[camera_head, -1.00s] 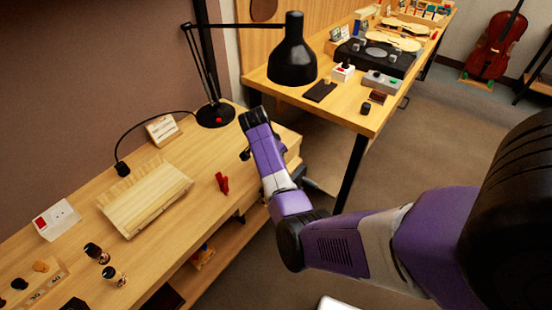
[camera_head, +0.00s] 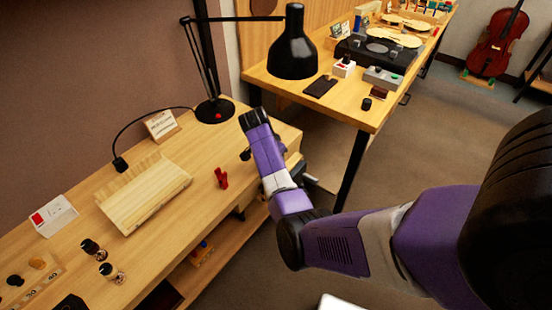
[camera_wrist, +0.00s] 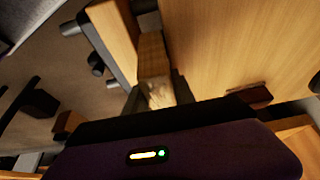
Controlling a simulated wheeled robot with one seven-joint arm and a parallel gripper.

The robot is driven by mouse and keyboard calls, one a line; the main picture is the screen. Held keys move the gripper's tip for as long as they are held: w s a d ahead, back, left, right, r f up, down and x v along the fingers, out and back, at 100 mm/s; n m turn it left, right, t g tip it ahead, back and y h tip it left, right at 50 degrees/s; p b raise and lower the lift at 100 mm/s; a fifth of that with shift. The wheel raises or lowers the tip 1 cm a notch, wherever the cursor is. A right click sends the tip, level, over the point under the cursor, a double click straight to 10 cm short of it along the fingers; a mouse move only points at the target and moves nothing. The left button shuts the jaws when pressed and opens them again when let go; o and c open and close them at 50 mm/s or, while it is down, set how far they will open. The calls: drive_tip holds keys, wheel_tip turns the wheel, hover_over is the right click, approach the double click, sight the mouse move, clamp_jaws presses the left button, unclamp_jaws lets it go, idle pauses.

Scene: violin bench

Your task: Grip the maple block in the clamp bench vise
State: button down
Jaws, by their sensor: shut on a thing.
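In the wrist view the maple block (camera_wrist: 152,55) is a squared brown piece with a pale end facing the camera. My gripper (camera_wrist: 158,88) is shut on it, with a dark finger on either side of the pale end. Left of the block stands a wooden jaw (camera_wrist: 113,38) with dark metal parts, which looks like the clamp bench vise. A wide wooden surface (camera_wrist: 215,45) lies to the right. Whether the block touches either is unclear. In the head view my arm hides the gripper and block, and the vise cannot be made out clearly.
The head view shows the bench (camera_head: 195,165) with a black lamp (camera_head: 293,50), a slatted wooden rack (camera_head: 145,193), a small red item (camera_head: 221,178) and dark knobs at the front left. A second table (camera_head: 335,103) stands behind, with floor between.

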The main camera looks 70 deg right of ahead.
drive_tip(key=c, duration=1)
unclamp_jaws()
drive_tip(key=shift+o, duration=0.2)
drive_tip(key=shift+b+v, duration=0.35)
drive_tip(key=shift+v, duration=3.55)
